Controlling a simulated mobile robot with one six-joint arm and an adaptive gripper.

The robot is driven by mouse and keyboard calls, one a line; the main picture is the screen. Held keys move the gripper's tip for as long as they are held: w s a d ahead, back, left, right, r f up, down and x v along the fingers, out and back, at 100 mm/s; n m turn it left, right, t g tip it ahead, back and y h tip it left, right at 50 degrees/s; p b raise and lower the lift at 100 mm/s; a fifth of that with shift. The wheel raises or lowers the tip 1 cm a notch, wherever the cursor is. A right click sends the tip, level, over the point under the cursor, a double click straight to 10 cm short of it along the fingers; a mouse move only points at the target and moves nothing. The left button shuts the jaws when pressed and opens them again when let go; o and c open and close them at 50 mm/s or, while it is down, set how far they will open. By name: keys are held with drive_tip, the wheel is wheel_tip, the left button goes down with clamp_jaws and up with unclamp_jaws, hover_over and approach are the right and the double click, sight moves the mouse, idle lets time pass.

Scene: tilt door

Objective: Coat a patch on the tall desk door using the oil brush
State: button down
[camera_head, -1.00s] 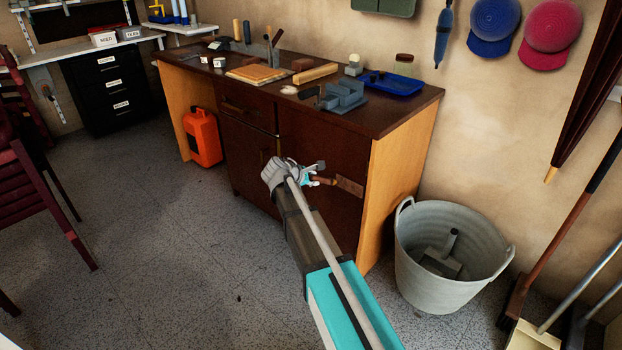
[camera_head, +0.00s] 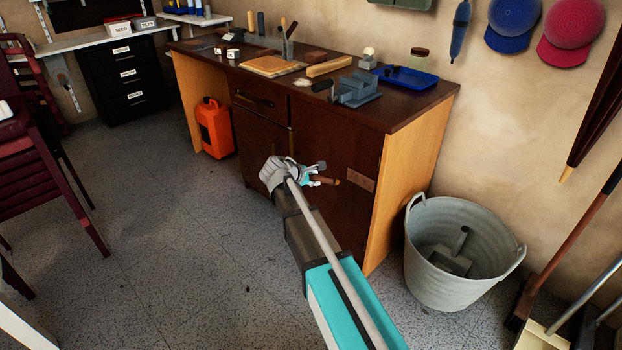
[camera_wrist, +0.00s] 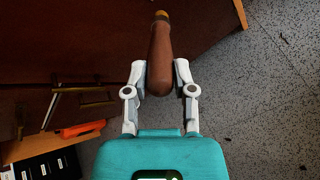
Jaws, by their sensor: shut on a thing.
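The tall desk door (camera_head: 345,145) is the dark brown right-hand door of the desk and looks closed. A lighter brown rectangular patch (camera_head: 361,179) lies near its right edge. My gripper (camera_head: 314,176) is in front of this door, shut on the oil brush (camera_head: 329,181), whose brown end points right towards the patch. A small gap shows between them in the head view; contact cannot be seen. In the wrist view the brush (camera_wrist: 160,58) stands between the fingers of my gripper (camera_wrist: 160,78), with a yellowish far tip. The bristles are not clearly visible.
The desk top (camera_head: 300,88) carries a grey vise (camera_head: 357,90), a blue tray (camera_head: 405,78) and several tools. A grey bucket (camera_head: 435,285) stands right of the desk. An orange canister (camera_head: 214,128) stands at left. Dark red chairs (camera_head: 50,165) are far left; floor between is clear.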

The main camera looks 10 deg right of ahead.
drive_tip(key=shift+s+a, duration=0.9)
drive_tip(key=shift+a, duration=0.25)
idle(0.4)
drive_tip(key=shift+w, duration=0.1)
drive_tip(key=shift+w+d, duration=0.7)
drive_tip(key=shift+d, duration=0.25)
drive_tip(key=shift+w+d, duration=0.7)
drive_tip(key=shift+d, duration=0.3)
drive_tip(key=shift+w+d, duration=0.7)
drive_tip(key=shift+d, duration=0.25)
drive_tip(key=shift+w+d, duration=0.45)
drive_tip(key=shift+d, duration=0.2)
drive_tip(key=shift+s+d, duration=0.1)
